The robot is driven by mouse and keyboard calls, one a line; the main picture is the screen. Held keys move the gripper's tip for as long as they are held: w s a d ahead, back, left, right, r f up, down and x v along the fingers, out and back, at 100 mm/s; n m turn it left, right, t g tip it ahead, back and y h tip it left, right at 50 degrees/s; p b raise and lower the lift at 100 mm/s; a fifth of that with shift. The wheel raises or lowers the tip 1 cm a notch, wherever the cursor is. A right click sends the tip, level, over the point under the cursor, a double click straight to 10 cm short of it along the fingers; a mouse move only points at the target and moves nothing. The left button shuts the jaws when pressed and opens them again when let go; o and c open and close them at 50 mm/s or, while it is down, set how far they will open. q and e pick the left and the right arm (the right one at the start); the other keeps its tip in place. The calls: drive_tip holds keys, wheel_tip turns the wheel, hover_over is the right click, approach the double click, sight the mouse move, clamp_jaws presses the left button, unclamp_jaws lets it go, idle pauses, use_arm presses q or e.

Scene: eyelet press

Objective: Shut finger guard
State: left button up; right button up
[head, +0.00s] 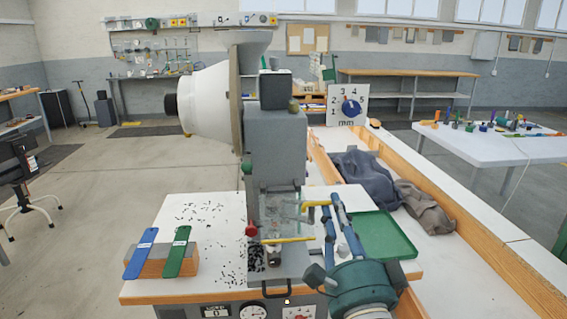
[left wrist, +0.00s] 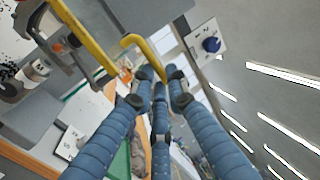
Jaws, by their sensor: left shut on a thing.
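The eyelet press (head: 275,150) stands upright in the middle of the head view. Its finger guard (head: 280,213) is a clear panel at the front of the press, with a yellow bar (head: 287,240) along its lower side. A yellow handle (head: 316,203) sticks out to the right, and it also shows in the left wrist view (left wrist: 140,46). My left gripper (head: 332,204) has its blue fingers shut on this handle; its fingertips also show in the left wrist view (left wrist: 159,77). How far the guard stands open is hard to tell. My right gripper is out of view.
A green tray (head: 385,236) lies right of the gripper. Blue (head: 141,254) and green (head: 177,252) strips rest on a block at the left. Small dark pieces are scattered on the white bench top (head: 172,228). Grey cloths (head: 365,178) lie on the right-hand bench.

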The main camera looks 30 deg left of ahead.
use_arm(q)
drive_tip(key=shift+f+b, duration=0.55)
drive_tip(key=shift+f, duration=0.4)
drive_tip(key=shift+w+a+f+b, duration=0.2)
drive_tip(key=shift+w+f+b, duration=0.1)
drive_tip(key=shift+f+b, duration=0.45)
